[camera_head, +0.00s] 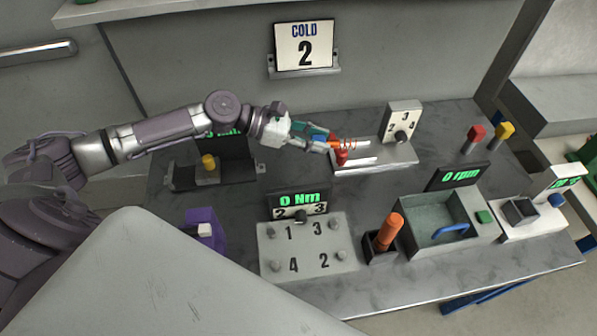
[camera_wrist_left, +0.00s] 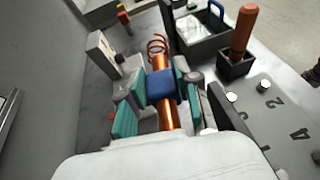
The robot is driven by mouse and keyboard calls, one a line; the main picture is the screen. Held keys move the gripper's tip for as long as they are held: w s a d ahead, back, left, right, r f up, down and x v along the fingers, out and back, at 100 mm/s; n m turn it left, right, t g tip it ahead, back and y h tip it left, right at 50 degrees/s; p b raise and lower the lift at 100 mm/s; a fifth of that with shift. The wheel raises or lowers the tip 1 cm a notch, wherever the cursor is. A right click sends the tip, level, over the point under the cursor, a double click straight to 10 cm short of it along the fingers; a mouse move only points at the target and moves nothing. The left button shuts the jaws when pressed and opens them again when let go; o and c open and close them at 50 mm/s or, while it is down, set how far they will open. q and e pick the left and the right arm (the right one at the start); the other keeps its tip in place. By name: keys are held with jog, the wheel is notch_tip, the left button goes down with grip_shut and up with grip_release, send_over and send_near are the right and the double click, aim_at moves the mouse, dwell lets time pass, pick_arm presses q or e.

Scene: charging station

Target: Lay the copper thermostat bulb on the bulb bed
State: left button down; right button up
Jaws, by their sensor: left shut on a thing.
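The copper thermostat bulb (camera_wrist_left: 168,116) is an orange metal rod with a blue block around its middle and a thin coil at its far end. My left gripper (camera_wrist_left: 160,88) is shut on it at the blue block, between teal finger pads. In the head view the left gripper (camera_head: 322,139) holds the bulb over the left end of the bulb bed (camera_head: 376,159), a grey base with pale rails. A red part (camera_head: 342,157) shows at that end, just below the coil. Whether the bulb touches the bed cannot be told. My right gripper is not in view.
In front are a numbered plate (camera_head: 308,250), an orange handle (camera_head: 389,231) in a dark holder and a grey basin (camera_head: 436,218). A yellow-knobbed unit (camera_head: 208,162) stands left.

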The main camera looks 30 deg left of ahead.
pick_arm(q)
jog(key=w+a+f+n+t+y+b, duration=0.1)
jog(key=w+a+f+b, duration=0.25)
jog(key=a+f, duration=0.35)
send_over(298, 173)
jog(key=shift+n+t, duration=0.3)
notch_tip(298, 173, down, 7)
jog(key=shift+r+b, duration=0.2)
jog(key=shift+b, duration=0.1)
jog(key=shift+f, duration=2.15)
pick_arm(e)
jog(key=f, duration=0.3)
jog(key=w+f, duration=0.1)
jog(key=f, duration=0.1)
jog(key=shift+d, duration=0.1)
pick_arm(q)
jog(key=shift+s, duration=0.1)
jog(key=shift+f, duration=0.15)
jog(key=c, duration=0.8)
grip_release()
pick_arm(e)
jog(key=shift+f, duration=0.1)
